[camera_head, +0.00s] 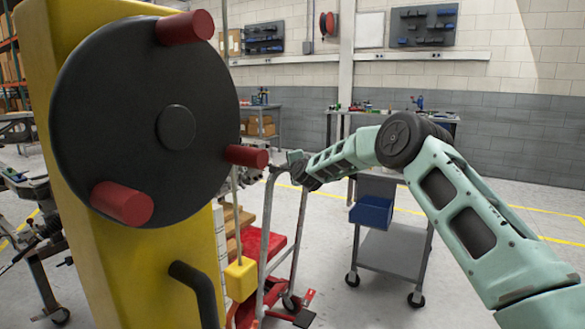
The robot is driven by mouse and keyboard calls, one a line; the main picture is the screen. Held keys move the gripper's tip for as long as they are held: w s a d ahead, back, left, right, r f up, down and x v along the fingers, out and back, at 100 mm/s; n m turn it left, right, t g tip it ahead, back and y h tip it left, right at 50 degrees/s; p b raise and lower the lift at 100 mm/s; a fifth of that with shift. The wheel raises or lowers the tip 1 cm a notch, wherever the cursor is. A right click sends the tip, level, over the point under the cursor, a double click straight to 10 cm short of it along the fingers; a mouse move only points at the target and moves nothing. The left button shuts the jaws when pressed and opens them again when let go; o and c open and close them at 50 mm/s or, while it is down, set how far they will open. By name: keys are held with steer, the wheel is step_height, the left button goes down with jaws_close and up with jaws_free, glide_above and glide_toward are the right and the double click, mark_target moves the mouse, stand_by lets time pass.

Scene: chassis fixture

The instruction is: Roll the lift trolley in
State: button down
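The lift trolley shows behind the yellow post, with a grey tubular push handle (297,238) and a red platform (268,246) low down. Its base and a wheel are near the floor, and its left part is hidden by the post. My gripper (291,163) is at the top of the handle, at the far end of my pale green arm. It overlaps the handle top in the picture. It is too small and dark to tell whether it touches or grips the handle, or whether its fingers are open.
A yellow post (125,262) with a black wheel (90,105) and red knobs fills the near left. A yellow box (240,279) hangs on a cable before the trolley. A grey wheeled cart (395,250) with a blue bin (372,212) stands right of the trolley. Open floor lies farther right.

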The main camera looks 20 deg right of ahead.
steer(key=shift+w+a+r, duration=0.2)
stand_by(0.3)
steer(key=c, duration=1.2)
jaws_free()
steer(key=shift+o, duration=0.2)
steer(key=shift+s, duration=0.1)
steer(key=shift+s, duration=0.55)
steer(key=s+a+r+b, duration=0.2)
steer(key=s, duration=1.4)
steer(key=shift+a, duration=0.15)
steer(key=shift+r, duration=0.1)
